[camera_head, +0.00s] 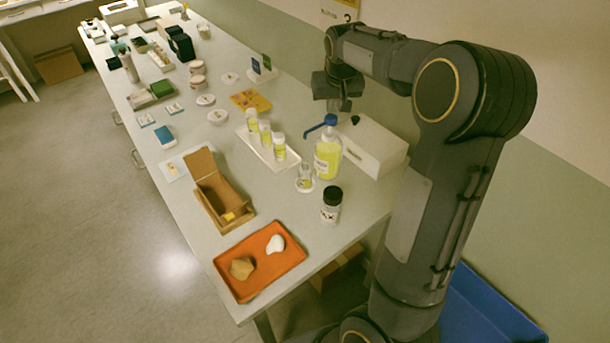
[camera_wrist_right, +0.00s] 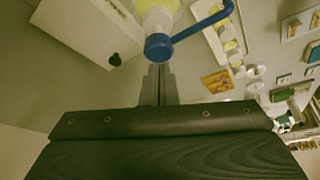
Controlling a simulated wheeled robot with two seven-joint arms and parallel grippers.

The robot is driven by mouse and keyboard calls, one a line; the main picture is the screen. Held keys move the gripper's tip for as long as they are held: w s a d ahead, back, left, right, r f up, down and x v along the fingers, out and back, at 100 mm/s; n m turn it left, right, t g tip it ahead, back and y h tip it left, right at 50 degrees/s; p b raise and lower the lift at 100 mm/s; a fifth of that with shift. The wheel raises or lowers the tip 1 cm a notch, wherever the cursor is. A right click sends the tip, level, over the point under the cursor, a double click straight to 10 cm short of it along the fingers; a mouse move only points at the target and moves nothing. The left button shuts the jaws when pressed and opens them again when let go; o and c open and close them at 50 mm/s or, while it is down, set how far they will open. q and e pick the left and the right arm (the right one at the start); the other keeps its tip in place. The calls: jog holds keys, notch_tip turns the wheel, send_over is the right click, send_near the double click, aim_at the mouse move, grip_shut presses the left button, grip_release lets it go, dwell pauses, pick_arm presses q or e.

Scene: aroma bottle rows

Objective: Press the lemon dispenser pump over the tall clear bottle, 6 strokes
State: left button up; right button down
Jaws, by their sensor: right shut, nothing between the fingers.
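The lemon dispenser (camera_head: 327,160) is a clear bottle of yellow liquid with a blue pump (camera_head: 329,120). Its spout points left and down, on the side of a small clear bottle (camera_head: 305,181) that stands on a round white disc. Whether the spout tip is exactly over that bottle's mouth, I cannot tell. My right gripper (camera_head: 339,104) is shut and empty, pointing down just above and behind the pump head. In the right wrist view the blue pump head (camera_wrist_right: 158,46) shows right beyond the shut fingertips (camera_wrist_right: 158,72), with no clear contact. My left gripper is out of view.
A white box (camera_head: 372,148) stands close behind the dispenser. A white tray (camera_head: 262,152) of yellow-filled bottles is to the left. A black-capped jar (camera_head: 331,205), an open cardboard box (camera_head: 218,192) and an orange tray (camera_head: 232,279) are nearer the front.

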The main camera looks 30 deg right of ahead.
aim_at(331, 117)
jog(key=shift+f, duration=0.15)
jog(key=shift+f+b, duration=1.1)
jog(key=shift+f, duration=0.3)
jog(key=shift+r, duration=0.2)
jog(key=shift+r+p, duration=1.25)
jog(key=shift+r, duration=0.1)
jog(key=shift+f, duration=0.2)
